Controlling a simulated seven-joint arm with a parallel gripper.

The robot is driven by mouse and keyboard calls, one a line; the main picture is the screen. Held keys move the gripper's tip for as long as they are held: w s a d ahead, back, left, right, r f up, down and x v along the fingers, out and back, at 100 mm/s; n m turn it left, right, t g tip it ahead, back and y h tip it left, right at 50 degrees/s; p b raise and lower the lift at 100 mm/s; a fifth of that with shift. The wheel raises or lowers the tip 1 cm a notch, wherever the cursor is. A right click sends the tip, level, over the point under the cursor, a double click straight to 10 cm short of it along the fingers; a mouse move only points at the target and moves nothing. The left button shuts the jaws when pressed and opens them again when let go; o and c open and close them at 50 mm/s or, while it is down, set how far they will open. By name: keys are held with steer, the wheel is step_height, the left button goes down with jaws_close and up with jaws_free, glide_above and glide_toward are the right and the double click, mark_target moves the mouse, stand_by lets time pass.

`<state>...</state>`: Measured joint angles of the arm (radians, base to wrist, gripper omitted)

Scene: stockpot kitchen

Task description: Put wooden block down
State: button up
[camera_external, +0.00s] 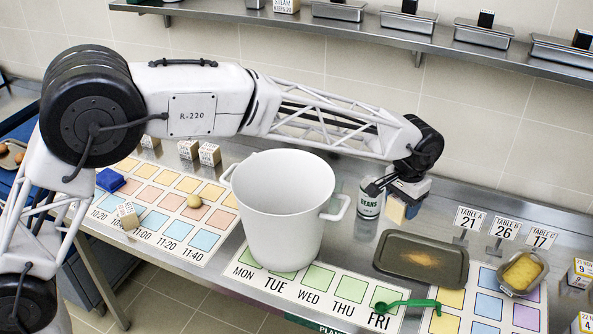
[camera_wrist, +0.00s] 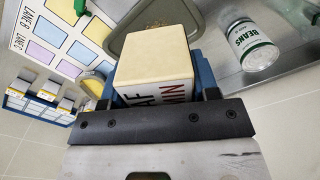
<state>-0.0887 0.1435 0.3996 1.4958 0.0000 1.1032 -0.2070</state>
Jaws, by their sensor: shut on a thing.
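My gripper (camera_external: 399,195) is shut on a wooden block (camera_external: 396,211). It holds the block above the steel counter, between the white BEANS jar and the dark tray. In the wrist view the block (camera_wrist: 155,63) fills the middle, with a plain pale top and a side with black and red lettering, partly cut off by the gripper. From outside, the gripper hides most of the block. I cannot tell exactly how high it is above the counter.
The BEANS jar (camera_external: 369,199) stands close to my gripper. A dark tray (camera_external: 421,258) lies in front, with a large white pot (camera_external: 283,208) to the left. Table signs (camera_external: 469,219) and a small filled dish (camera_external: 522,272) stand to the right. A steel shelf (camera_external: 350,39) runs above.

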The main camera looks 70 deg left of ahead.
steer(key=w+d+f+m, duration=0.1)
steer(key=d+f+m, duration=0.15)
steer(key=d, duration=0.45)
steer(key=s+a+r+n, duration=0.3)
steer(key=s+a, duration=0.1)
steer(key=a, duration=0.3)
steer(key=s+a+r+n, duration=0.3)
steer(key=s+a+n, duration=0.1)
steer(key=a, duration=0.3)
steer(key=s+a+r+n, duration=0.3)
steer(key=s+a+n, duration=0.1)
steer(key=a, duration=0.3)
steer(key=shift+s+r+n, duration=0.25)
steer(key=shift+s+r, duration=0.05)
steer(key=shift+s, duration=0.3)
steer(key=s+a+f+n, duration=0.5)
steer(key=s+a+f, duration=0.1)
steer(key=f, duration=0.3)
steer(key=shift+s+a+n, duration=0.25)
steer(key=shift+s+n, duration=0.05)
steer(key=shift+s, duration=0.2)
steer(key=shift+f, duration=0.2)
step_height(320, 180, down, 14)
steer(key=shift+f, duration=0.1)
